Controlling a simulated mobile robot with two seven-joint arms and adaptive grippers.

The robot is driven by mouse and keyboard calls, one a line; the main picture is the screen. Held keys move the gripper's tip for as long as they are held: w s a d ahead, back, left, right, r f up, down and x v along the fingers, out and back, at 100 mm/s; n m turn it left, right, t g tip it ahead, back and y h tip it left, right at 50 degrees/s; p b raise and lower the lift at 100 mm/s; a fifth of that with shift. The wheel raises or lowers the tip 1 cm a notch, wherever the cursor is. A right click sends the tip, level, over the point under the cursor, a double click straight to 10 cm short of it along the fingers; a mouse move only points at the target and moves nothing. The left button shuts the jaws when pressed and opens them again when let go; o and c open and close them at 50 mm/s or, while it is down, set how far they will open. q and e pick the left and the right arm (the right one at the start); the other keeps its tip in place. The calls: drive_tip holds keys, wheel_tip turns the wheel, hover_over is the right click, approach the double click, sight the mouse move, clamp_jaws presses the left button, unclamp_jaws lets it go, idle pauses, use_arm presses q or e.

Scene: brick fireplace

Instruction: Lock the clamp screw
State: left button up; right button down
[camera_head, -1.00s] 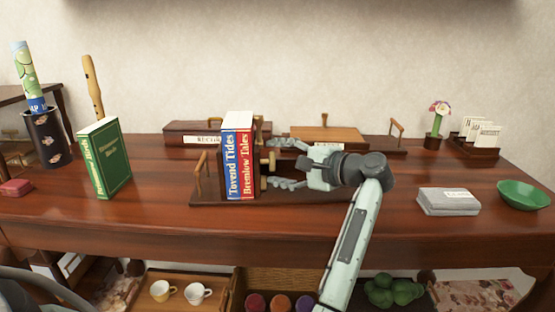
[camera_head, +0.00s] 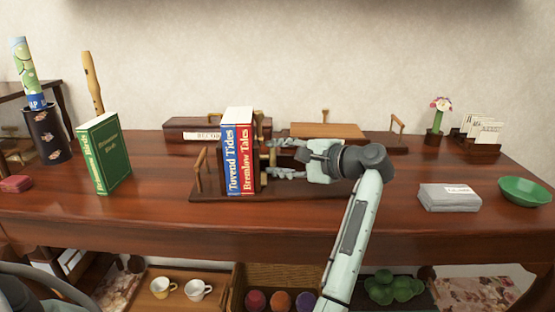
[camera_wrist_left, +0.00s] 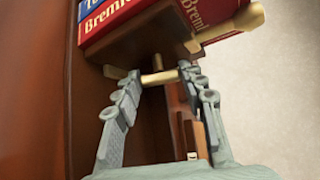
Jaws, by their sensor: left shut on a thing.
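A blue book and a red book (camera_head: 246,160) stand upright side by side in a wooden clamp stand (camera_head: 205,192) on the desk. The clamp screw (camera_wrist_left: 158,77), a light wooden rod with a crossbar, sticks out on the right of the books. My left gripper (camera_head: 271,160) reaches in from the right, its fingers on either side of the screw. In the left wrist view the gripper (camera_wrist_left: 158,76) is shut on the screw at its crossbar. The fingers partly hide the screw in the head view. My right gripper is not in view.
A green book (camera_head: 104,155) stands to the left. A dark box (camera_head: 180,136) and a board with handles (camera_head: 328,130) lie behind the clamp. A grey stack (camera_head: 449,198) and green bowl (camera_head: 523,190) are at the right. The desk's front strip is clear.

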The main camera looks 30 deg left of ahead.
use_arm(q)
drive_tip(key=shift+w+m+g+h+b, duration=0.1)
drive_tip(key=shift+m+g+h+b, duration=0.4)
drive_tip(key=shift+m+h+b, duration=0.35)
drive_tip(key=shift+r+h, duration=0.15)
drive_tip(key=shift+h, duration=0.2)
drive_tip(key=shift+a+r+m+g+h, duration=0.1)
drive_tip(key=shift+r+m+g+h, duration=0.1)
drive_tip(key=shift+m+g+h, duration=0.35)
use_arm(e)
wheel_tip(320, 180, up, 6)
use_arm(q)
drive_tip(key=shift+w+m+g+h, duration=0.15)
drive_tip(key=shift+m+g+h, duration=0.25)
drive_tip(key=shift+g+h, duration=0.15)
drive_tip(key=shift+w+a+r+m+g+h+p, duration=0.1)
drive_tip(key=shift+r+m+g+h+p, duration=0.05)
drive_tip(key=shift+m+g+h+p, duration=0.55)
drive_tip(key=shift+w+a+m+g+h+p, duration=0.15)
drive_tip(key=shift+m+g+h+p, duration=0.45)
drive_tip(key=shift+g+h, duration=0.45)
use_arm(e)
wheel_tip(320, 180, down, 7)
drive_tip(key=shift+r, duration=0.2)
use_arm(q)
drive_tip(key=shift+g, duration=0.25)
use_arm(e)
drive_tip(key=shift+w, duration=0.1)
